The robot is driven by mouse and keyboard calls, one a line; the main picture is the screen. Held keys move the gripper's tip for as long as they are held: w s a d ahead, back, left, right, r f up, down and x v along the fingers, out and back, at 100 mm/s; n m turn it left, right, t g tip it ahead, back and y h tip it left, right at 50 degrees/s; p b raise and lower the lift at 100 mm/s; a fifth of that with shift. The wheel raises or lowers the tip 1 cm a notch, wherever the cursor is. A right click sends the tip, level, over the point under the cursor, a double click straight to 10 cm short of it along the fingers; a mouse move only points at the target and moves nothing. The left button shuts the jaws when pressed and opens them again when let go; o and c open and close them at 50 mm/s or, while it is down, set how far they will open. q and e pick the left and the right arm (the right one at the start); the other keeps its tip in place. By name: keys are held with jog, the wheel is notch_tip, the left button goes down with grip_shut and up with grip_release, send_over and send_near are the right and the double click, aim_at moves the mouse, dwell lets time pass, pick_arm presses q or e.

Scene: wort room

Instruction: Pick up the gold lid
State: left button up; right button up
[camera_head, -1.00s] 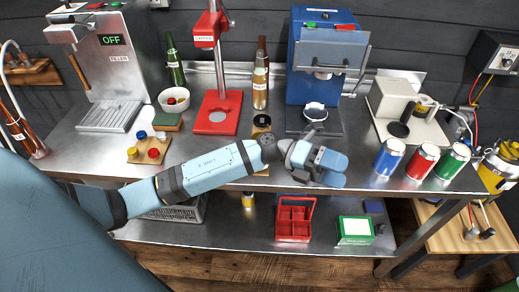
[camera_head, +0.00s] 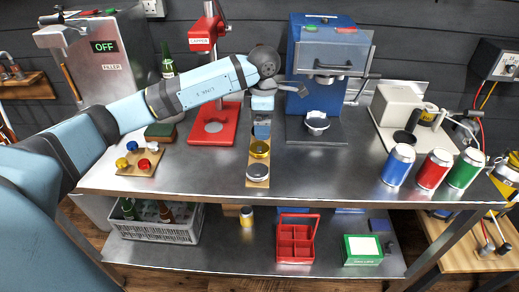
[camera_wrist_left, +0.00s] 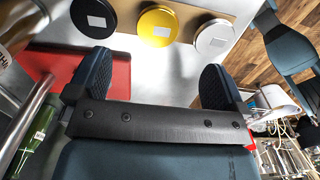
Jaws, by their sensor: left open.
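The gold lid (camera_head: 259,148) lies flat on a narrow wooden board (camera_head: 257,185) at the middle of the steel table. A silver lid (camera_head: 257,173) lies in front of it. In the left wrist view the gold lid (camera_wrist_left: 158,27) sits between a black lid (camera_wrist_left: 94,18) and the silver lid (camera_wrist_left: 213,38), each with a pale label. My left gripper (camera_head: 262,130) hangs above the board's back part, pointing down. In the wrist view its two fingers (camera_wrist_left: 155,80) are wide apart with nothing between them, and the gold lid is beyond their tips. My right gripper is not in view.
A red capper stand (camera_head: 213,125) is left of the board. A blue machine (camera_head: 320,100) stands behind to the right. Blue, red and green cans (camera_head: 433,168) stand at the right. A small board with caps (camera_head: 140,163) is at left.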

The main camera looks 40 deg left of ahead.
aim_at(262, 148)
pick_arm(q)
notch_tip(262, 148, down, 9)
jog(key=shift+a+r, duration=0.1)
jog(key=shift+r, duration=0.1)
jog(key=c, duration=1)
